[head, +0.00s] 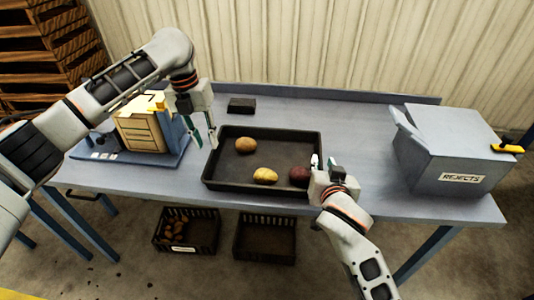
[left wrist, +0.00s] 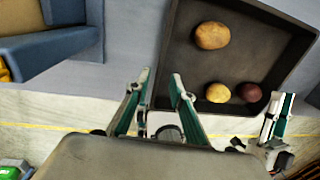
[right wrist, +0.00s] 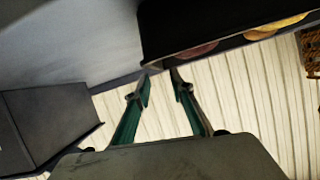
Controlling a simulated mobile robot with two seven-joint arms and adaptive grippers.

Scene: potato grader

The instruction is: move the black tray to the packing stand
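The black tray (head: 262,190) lies flat on the blue table and holds a tan potato (head: 245,145), a yellow potato (head: 265,176) and a dark red potato (head: 299,176). My left gripper (head: 203,141) is open at the tray's left wall. In the left wrist view its fingertips (left wrist: 160,76) appear on either side of that wall, apart from each other. My right gripper (head: 323,163) is at the tray's right wall. In the right wrist view its fingertips (right wrist: 160,73) are apart near the tray's edge (right wrist: 160,52). I cannot tell whether either touches. I cannot identify the packing stand.
A grey-blue box marked REJECTS (head: 455,155) stands at the table's right end. A wooden box (head: 140,130) sits in a blue holder at the left. A small black block (head: 241,105) lies behind the tray. Two black crates (head: 265,240) are on the floor below.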

